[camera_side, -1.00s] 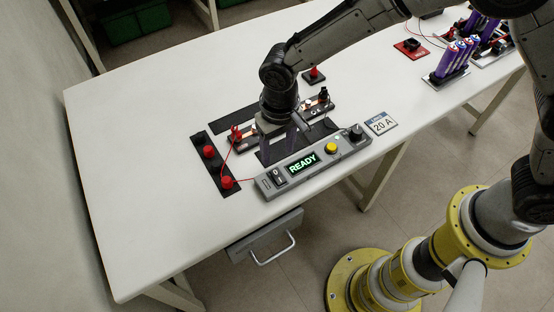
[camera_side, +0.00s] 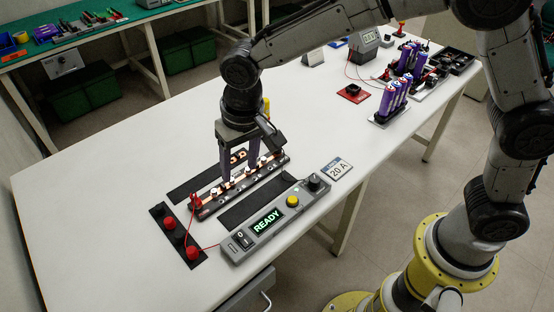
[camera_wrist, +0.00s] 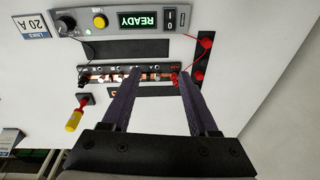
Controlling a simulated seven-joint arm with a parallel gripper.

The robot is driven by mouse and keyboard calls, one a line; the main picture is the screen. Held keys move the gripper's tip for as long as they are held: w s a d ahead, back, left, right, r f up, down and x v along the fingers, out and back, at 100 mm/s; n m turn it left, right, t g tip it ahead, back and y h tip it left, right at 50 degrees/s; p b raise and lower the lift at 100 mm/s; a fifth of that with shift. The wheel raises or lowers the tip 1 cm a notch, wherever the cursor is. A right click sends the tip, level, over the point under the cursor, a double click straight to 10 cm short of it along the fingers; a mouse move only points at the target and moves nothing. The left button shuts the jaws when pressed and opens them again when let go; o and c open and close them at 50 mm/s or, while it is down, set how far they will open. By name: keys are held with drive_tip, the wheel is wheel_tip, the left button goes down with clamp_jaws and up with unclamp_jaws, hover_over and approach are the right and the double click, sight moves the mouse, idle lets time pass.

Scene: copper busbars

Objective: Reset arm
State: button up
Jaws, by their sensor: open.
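My gripper (camera_side: 240,174) points down over the dark rail (camera_side: 207,210) with copper busbar pieces. Its two dark purple fingers stand apart, and I see nothing held between them. In the wrist view, the fingertips (camera_wrist: 161,76) overlap the near side of the rail (camera_wrist: 110,69), with copper strips and pale studs around and between them. I cannot tell how high the tips are above it. A red clamp or plug sits at one rail end, a black one at the other.
A grey control box (camera_side: 240,244) reading READY stands in front of the rail, with a "20 A" card (camera_side: 337,168) beside it. A black strip (camera_side: 172,226) holds red knobs. A yellow-handled screwdriver (camera_wrist: 73,121) stands nearby. Purple cells (camera_side: 393,97) stand further right. The table's left part is clear.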

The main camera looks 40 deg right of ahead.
drive_tip(key=s+d+r+m+t, duration=0.1)
drive_tip(key=s+d+r+t, duration=0.15)
drive_tip(key=d+r, duration=0.5)
drive_tip(key=s+d+r+m+t, duration=0.1)
drive_tip(key=s+d+r, duration=0.3)
drive_tip(key=d+r, duration=0.4)
drive_tip(key=s+d+f+n, duration=0.1)
drive_tip(key=s+d, duration=0.3)
drive_tip(key=s, duration=0.4)
drive_tip(key=s+d+f+n, duration=0.2)
drive_tip(key=s+d+f, duration=0.2)
drive_tip(key=s, duration=0.4)
drive_tip(key=shift+s+f+t+h, duration=0.15)
drive_tip(key=shift+f+t+h, duration=0.1)
drive_tip(key=shift+t+h, duration=0.1)
